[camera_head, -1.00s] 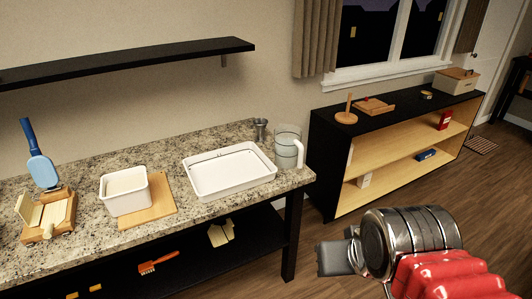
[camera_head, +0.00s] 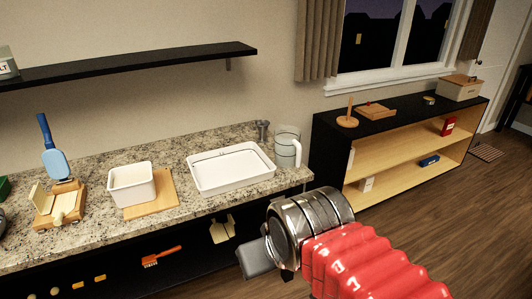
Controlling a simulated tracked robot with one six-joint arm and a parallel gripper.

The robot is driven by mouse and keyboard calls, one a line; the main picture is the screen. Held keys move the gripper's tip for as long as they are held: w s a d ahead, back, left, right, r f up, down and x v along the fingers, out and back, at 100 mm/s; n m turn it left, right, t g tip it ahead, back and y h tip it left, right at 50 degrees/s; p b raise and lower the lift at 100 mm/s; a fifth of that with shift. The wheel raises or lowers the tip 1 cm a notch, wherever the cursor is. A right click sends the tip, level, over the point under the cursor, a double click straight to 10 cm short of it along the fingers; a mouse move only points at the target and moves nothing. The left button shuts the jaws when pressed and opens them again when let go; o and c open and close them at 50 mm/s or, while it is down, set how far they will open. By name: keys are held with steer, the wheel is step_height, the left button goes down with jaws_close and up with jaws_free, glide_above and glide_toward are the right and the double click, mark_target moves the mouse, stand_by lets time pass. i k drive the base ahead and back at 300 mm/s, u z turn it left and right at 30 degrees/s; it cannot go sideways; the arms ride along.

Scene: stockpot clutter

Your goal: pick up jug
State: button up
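The jug (camera_head: 287,147) is clear with a white handle on its right side. It stands upright at the right end of the granite counter (camera_head: 90,233), just right of a white tray. My gripper (camera_head: 254,259) is at the lower middle, in front of the counter's right end and apart from the jug. Its fingers point left and show as one grey block, so I cannot see whether there is a gap between them.
A white tray (camera_head: 241,182) and a small metal cup (camera_head: 262,131) stand close to the jug. A white tub (camera_head: 131,188) sits on a wooden board further left. A black shelf (camera_head: 150,63) hangs above. The floor on the right (camera_head: 440,210) is clear.

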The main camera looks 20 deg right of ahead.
mark_target(288, 148)
steer(key=u, duration=0.3)
steer(key=i, duration=1.5)
steer(key=u, duration=0.05)
